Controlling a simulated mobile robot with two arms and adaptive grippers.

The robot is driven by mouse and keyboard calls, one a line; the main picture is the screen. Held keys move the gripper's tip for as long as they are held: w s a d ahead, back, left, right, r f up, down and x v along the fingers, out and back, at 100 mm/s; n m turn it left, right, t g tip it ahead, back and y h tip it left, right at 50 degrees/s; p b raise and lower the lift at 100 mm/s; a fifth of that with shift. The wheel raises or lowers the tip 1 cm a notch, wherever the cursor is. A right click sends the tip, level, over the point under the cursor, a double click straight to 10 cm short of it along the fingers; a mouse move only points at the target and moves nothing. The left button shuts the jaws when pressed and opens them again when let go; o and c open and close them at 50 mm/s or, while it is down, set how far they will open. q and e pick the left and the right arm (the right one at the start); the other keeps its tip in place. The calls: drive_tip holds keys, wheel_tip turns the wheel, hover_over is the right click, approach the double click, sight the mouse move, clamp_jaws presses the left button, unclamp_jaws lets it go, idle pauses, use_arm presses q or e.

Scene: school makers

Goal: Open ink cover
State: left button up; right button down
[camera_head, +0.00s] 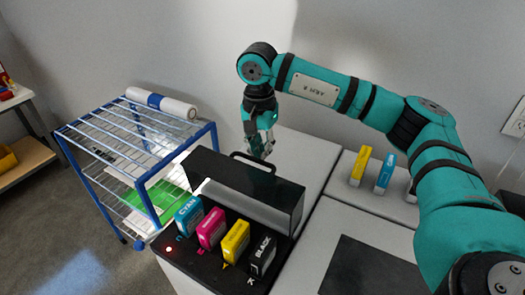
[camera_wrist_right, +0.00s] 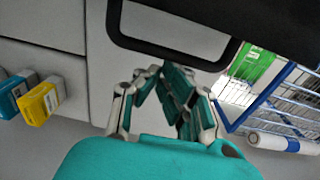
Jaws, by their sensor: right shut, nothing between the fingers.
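The dark ink cover (camera_head: 232,178) stands raised behind the ink bay in the head view, its inner side facing me. Its black loop handle (camera_head: 252,160) is on the upper edge. The handle (camera_wrist_right: 176,58) also crosses the top of the right wrist view. My right gripper (camera_head: 262,150) is just behind the cover, close to the handle. Its fingers (camera_wrist_right: 160,72) are shut and empty, with their tips beside the handle bar; I cannot tell whether they touch it. The cyan (camera_head: 188,214), magenta (camera_head: 211,229), yellow (camera_head: 235,242) and black (camera_head: 262,252) cartridges stand exposed. My left gripper is out of view.
A blue wire rack (camera_head: 147,183) with a white roll (camera_head: 162,104) stands to the left. Spare yellow (camera_head: 360,167) and blue (camera_head: 385,173) cartridges stand on the light counter at right. The wall is close behind my right arm.

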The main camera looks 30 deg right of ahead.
wheel_tip(320, 180, up, 12)
idle(0.6)
